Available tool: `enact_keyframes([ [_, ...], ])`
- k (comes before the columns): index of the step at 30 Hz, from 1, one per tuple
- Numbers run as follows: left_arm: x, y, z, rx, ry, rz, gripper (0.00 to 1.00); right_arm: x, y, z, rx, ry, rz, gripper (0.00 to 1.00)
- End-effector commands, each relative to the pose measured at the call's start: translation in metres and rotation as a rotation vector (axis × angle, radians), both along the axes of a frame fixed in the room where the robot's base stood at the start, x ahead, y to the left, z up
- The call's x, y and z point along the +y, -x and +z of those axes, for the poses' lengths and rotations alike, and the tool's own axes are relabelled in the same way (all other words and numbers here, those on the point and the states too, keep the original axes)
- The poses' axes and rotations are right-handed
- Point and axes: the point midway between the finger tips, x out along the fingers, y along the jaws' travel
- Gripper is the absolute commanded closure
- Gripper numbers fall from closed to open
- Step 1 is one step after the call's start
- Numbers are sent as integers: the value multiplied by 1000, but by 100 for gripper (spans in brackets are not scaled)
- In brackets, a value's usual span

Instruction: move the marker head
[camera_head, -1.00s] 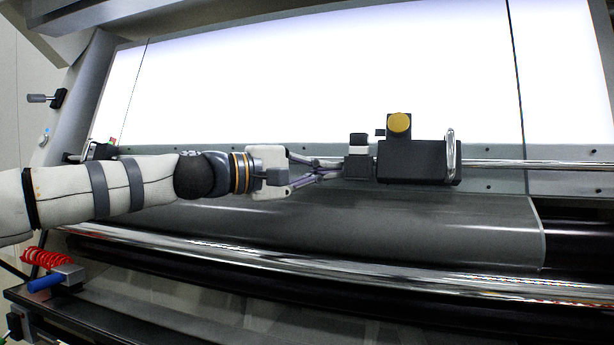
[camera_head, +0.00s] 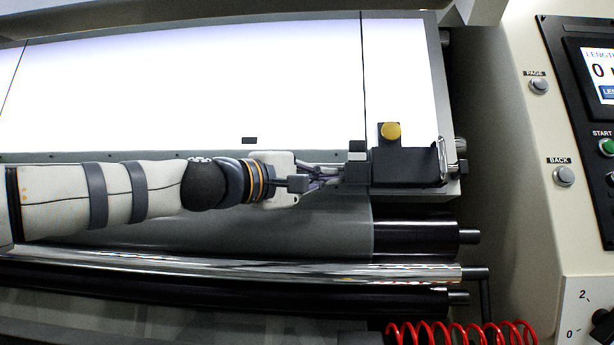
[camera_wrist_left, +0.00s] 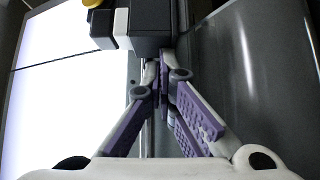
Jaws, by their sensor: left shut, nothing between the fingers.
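The marker head (camera_head: 408,167) is a black block with a yellow round knob (camera_head: 390,131) on top and a bright metal handle at its right end. It sits on the rail near the right end of the backlit panel. My left gripper (camera_head: 338,174) is shut with nothing between its fingers, and its tips are at the left side of the marker head. In the left wrist view the shut fingertips (camera_wrist_left: 163,58) meet just below the marker head's dark body (camera_wrist_left: 152,22); whether they touch it I cannot tell. My right gripper is not in view.
The bright panel (camera_head: 200,85) lies behind the rail. A control console (camera_head: 520,170) with buttons and a screen stands at the right. Chrome and black rollers (camera_head: 250,268) run below. A red coiled hose (camera_head: 460,333) is at the bottom right.

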Motion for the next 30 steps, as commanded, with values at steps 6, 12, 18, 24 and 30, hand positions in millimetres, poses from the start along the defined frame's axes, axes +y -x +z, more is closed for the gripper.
enact_keyframes([
  [6,-14,1,0,1,-1,-2,100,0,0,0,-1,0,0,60],
  [12,-18,1,0,0,0,-1,100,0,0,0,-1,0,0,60],
  [18,-19,1,0,0,0,-3,100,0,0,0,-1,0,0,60],
  [24,-19,2,0,0,0,-4,100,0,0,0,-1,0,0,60],
  [30,-15,2,1,-1,1,-3,100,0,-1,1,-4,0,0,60],
])
